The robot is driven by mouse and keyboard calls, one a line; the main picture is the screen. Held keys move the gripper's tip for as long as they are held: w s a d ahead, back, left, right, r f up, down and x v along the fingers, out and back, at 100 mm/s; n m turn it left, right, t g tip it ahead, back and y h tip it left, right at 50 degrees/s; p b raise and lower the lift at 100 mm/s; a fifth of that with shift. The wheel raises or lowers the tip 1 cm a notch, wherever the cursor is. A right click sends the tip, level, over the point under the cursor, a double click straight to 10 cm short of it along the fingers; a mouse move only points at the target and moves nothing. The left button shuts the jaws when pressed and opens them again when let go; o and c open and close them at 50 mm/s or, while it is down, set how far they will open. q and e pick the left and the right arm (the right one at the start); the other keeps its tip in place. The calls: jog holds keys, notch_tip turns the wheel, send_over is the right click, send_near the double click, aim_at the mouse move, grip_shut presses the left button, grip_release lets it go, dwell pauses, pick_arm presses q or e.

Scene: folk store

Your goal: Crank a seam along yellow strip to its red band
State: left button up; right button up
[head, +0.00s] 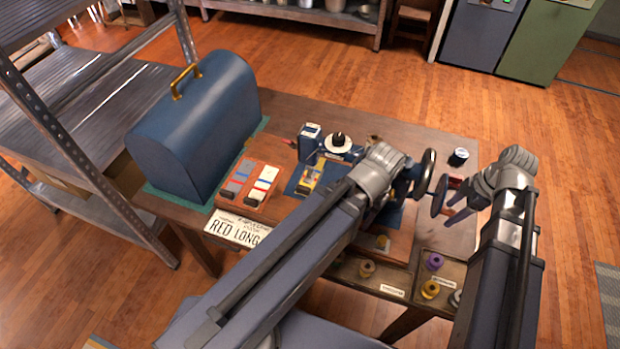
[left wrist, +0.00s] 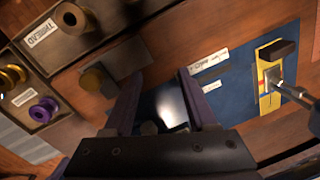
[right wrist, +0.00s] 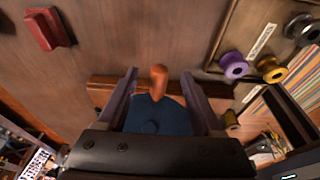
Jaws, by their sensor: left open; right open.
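The yellow strip (head: 308,180) lies on the blue bed of a small sewing machine (head: 310,143). In the left wrist view the strip (left wrist: 265,110) sits under a metal foot, with a small reddish mark on it; I cannot tell if this is the red band. My left gripper (left wrist: 160,73) is open and empty above the blue bed, left of the strip in that view. My right gripper (right wrist: 160,72) is open, with an orange-brown crank knob (right wrist: 159,82) on a blue wheel (right wrist: 158,115) showing between its fingers. My left arm hides part of the machine in the head view.
A blue domed case (head: 205,120) stands at the table's left. A board (head: 262,205) holding other strips and a "RED LONG" card (head: 235,229) lie nearby. Spool trays (head: 400,277) line the front edge. A red block (right wrist: 48,30) is near the right gripper. My wrists are close together.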

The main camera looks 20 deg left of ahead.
dwell(0.4)
pick_arm(q)
notch_tip(320, 180, up, 9)
jog(key=p, duration=0.8)
jog(key=shift+f+p, duration=0.15)
jog(key=shift+p, duration=0.2)
pick_arm(e)
jog(key=v, duration=0.9)
pick_arm(q)
jog(key=shift+s, duration=0.1)
pick_arm(e)
jog(key=shift+s, duration=0.1)
